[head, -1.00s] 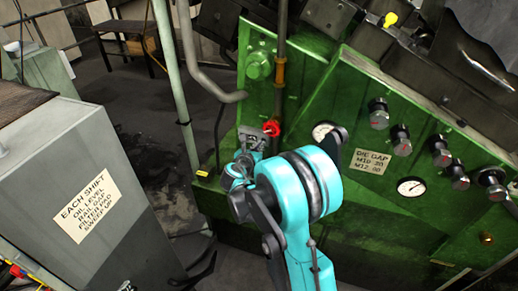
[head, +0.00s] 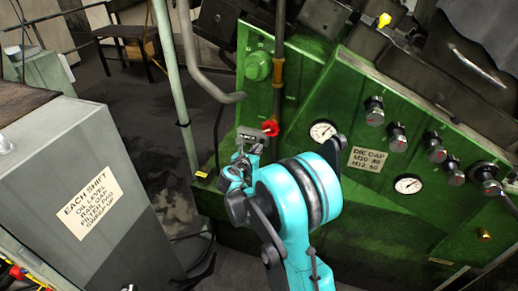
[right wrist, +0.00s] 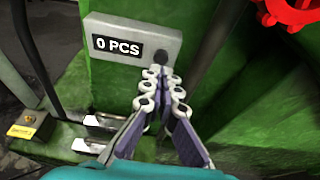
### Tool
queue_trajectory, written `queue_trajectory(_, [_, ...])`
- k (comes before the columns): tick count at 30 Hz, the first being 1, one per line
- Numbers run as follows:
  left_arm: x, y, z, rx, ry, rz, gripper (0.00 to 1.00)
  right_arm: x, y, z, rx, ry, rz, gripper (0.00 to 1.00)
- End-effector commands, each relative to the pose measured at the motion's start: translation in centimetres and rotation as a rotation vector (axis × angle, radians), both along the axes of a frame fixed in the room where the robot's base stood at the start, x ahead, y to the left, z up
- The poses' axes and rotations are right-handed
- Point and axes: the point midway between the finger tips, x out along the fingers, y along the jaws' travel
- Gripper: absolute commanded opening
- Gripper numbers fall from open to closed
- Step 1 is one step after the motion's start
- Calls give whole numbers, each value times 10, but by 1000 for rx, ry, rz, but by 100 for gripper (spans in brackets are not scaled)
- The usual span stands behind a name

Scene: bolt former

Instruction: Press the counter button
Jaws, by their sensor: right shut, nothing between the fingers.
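The counter is a small grey box (right wrist: 125,35) on the green machine, and its display reads "0 PCS" in the right wrist view. A dark round button (right wrist: 160,57) sits at its lower right corner. In the head view the counter (head: 251,132) is small, with my right gripper (head: 250,148) just in front of it. My right gripper (right wrist: 162,80) is shut and empty, its fingertips close below the button in the right wrist view. I cannot tell whether they touch it. My left gripper is not in view.
A red handwheel (right wrist: 290,12) is right of the counter. Gauges (head: 322,131) and dark knobs (head: 397,137) line the green panel (head: 345,205) on the right. A grey pipe (head: 205,75) and a pale post (head: 183,100) stand left. A grey cabinet (head: 120,235) is at the lower left.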

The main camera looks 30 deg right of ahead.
Motion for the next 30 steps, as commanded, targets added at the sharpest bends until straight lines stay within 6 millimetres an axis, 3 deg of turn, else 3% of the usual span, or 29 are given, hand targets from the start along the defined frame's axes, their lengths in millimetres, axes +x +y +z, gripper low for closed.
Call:
queue_trajectory(9, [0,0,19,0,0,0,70,-41,50,23,0,0,4,0])
queue_trajectory(15, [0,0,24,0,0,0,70,-57,69,29,1,-1,4,0])
queue_trajectory(30, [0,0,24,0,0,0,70,-63,74,31,0,0,2,0])
